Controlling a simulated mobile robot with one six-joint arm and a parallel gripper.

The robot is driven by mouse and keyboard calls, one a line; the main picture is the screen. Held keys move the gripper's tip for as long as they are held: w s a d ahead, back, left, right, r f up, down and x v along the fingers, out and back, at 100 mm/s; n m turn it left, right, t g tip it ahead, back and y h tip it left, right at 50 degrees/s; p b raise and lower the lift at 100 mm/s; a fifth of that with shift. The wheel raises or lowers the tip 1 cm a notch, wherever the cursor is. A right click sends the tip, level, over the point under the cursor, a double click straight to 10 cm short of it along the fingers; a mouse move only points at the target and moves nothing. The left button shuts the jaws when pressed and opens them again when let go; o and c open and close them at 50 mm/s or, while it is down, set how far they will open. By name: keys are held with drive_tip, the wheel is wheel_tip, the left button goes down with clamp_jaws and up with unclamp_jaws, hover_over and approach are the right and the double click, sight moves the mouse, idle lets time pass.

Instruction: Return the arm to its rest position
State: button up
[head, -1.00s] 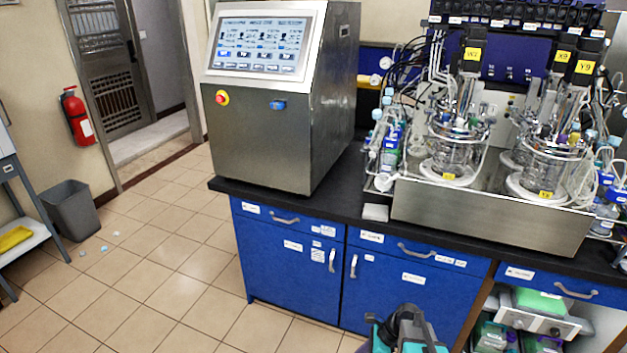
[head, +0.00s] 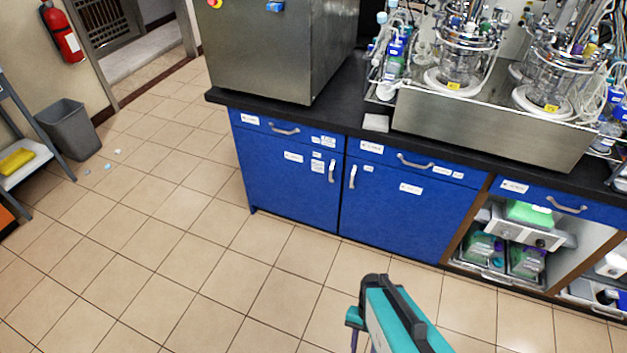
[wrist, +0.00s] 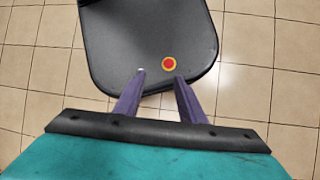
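My gripper (wrist: 160,73) shows in the wrist view with its two purple fingers apart and nothing between them. It points down over the dark top of my own base, which has a red button with a yellow ring. In the head view my teal and black arm (head: 392,318) is folded low at the bottom centre, in front of the blue cabinets and apart from them. The fingertips are out of the head view.
A black bench (head: 330,125) with blue cabinets (head: 290,165) crosses the back, carrying a steel console (head: 270,50) and glass bioreactors (head: 460,65). A grey bin (head: 68,128) and small scraps (head: 108,165) are at left. Tiled floor (head: 190,270) is clear in front.

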drive_tip(key=shift+w+d+n+h, duration=0.15)
drive_tip(key=shift+d+n, duration=0.1)
drive_tip(key=shift+n, duration=0.6)
drive_tip(key=shift+d+n+h, duration=0.1)
drive_tip(key=shift+d+n, duration=0.2)
drive_tip(key=shift+n, duration=0.6)
drive_tip(key=shift+w+d+n+h, duration=0.15)
drive_tip(key=shift+d+n, duration=0.1)
drive_tip(key=shift+n, duration=0.6)
drive_tip(key=shift+s, duration=0.1)
drive_tip(key=shift+c, duration=0.7)
